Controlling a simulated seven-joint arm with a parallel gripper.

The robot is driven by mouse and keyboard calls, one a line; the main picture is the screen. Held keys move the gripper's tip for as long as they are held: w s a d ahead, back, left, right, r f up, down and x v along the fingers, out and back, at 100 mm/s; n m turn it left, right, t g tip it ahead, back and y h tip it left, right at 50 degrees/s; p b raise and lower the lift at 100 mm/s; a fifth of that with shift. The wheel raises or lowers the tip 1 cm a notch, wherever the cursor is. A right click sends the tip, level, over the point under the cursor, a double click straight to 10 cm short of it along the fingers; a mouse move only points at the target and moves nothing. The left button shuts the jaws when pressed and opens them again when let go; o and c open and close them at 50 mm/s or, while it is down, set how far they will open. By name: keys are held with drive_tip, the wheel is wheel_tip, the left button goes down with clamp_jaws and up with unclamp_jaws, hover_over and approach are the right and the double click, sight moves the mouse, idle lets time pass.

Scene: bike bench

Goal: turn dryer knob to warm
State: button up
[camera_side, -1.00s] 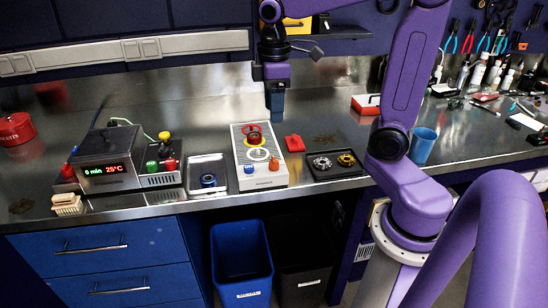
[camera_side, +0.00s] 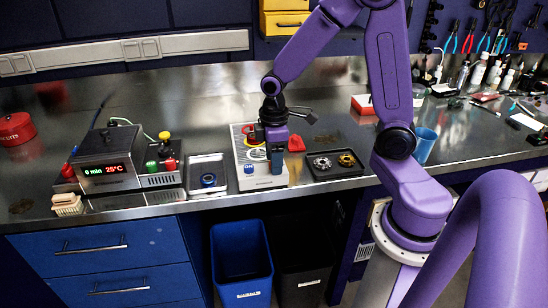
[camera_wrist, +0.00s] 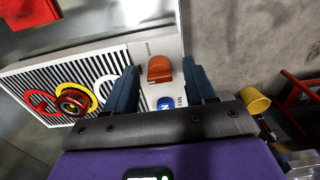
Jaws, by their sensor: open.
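The dryer (camera_side: 246,183) is a pale box on the steel bench. In the wrist view its striped, light panel (camera_wrist: 105,68) carries an orange-red knob (camera_wrist: 160,69) and a blue FAN button (camera_wrist: 166,103). My gripper (camera_wrist: 163,82) is open, with one blue finger on each side of the orange knob and a gap to both; whether it touches is not clear. In the side view my gripper (camera_side: 277,160) is low over the dryer's front right corner and hides the orange knob there. The blue button (camera_side: 249,168) shows to its left.
A red ring and a yellow ring (camera_wrist: 72,98) lie on the dryer panel.

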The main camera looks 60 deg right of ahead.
clamp_jaws()
drive_tip(key=shift+m, duration=0.3)
drive_tip(key=m, duration=0.9)
idle(0.4)
drive_tip(key=shift+m, duration=0.4)
